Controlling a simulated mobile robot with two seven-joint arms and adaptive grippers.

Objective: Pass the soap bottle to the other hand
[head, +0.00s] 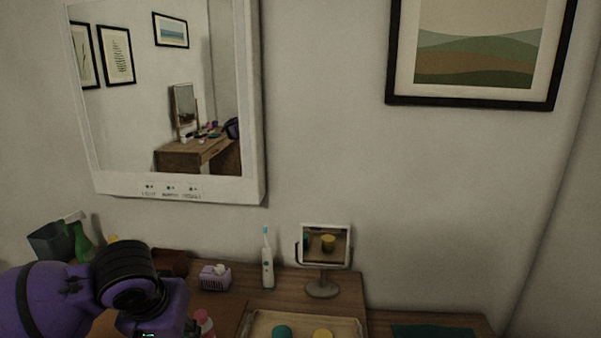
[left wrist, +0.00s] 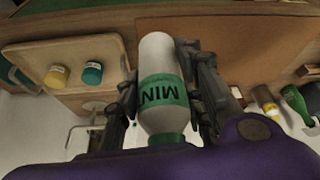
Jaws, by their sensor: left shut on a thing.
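A white bottle with a green label reading "MIN", partly hidden, and a green neck shows in the left wrist view; I take it as the soap bottle (left wrist: 159,57). My left gripper (left wrist: 160,82) is shut on it, with one dark finger on each side of its body. Its green neck points toward the wrist, and its white end points away. In the head view my purple left arm comes in at the lower left; its fingers and the bottle are not visible there. My right gripper is in neither view.
A pale tray (head: 252,326) on the wooden dresser holds a teal-topped jar (head: 281,331) and a yellow-topped jar (head: 322,334). Behind stand a toothbrush (head: 267,262), a small mirror (head: 325,243) and a purple box (head: 215,277). A green bottle (head: 82,242) stands at far left.

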